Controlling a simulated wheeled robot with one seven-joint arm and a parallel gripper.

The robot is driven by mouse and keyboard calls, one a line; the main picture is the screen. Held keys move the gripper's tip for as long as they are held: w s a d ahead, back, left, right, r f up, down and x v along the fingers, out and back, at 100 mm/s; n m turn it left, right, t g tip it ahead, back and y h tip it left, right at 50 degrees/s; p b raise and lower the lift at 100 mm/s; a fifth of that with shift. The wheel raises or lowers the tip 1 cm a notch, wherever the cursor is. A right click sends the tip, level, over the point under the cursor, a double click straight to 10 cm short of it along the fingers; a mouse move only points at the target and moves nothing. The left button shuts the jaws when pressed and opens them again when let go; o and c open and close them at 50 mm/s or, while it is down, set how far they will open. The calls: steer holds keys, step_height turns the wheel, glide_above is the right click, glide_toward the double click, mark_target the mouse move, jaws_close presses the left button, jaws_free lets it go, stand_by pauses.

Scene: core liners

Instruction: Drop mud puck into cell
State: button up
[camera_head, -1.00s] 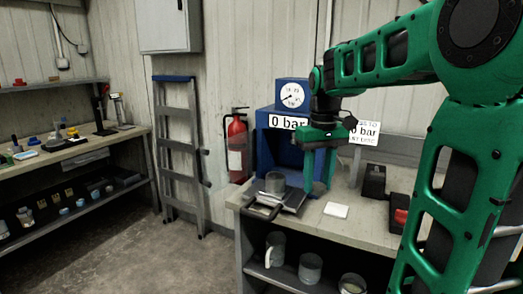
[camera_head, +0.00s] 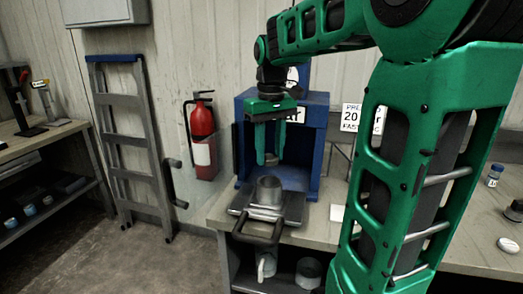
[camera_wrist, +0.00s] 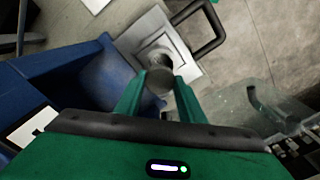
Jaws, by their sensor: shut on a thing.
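My gripper (camera_head: 269,155) points down, its green fingers shut on a small grey-brown mud puck (camera_head: 271,159). In the wrist view the puck (camera_wrist: 159,82) sits between the fingertips (camera_wrist: 160,88). The cell, a grey open-topped metal cylinder (camera_head: 268,192), stands upright on a flat metal tray with a dark handle (camera_head: 262,229) at the front of the blue press. The puck is held above the cell and apart from it. In the wrist view the cell (camera_wrist: 158,55) shows just beyond the puck, which partly covers it. The inside of the cell is not clear.
The blue press frame (camera_head: 318,140) rises close behind and around my gripper. A red fire extinguisher (camera_head: 202,130) and a grey stepladder (camera_head: 125,150) stand to the left.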

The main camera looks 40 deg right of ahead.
steer(key=shift+a, duration=0.1)
stand_by(0.3)
steer(key=shift+f, duration=2.7)
steer(key=o, duration=1.1)
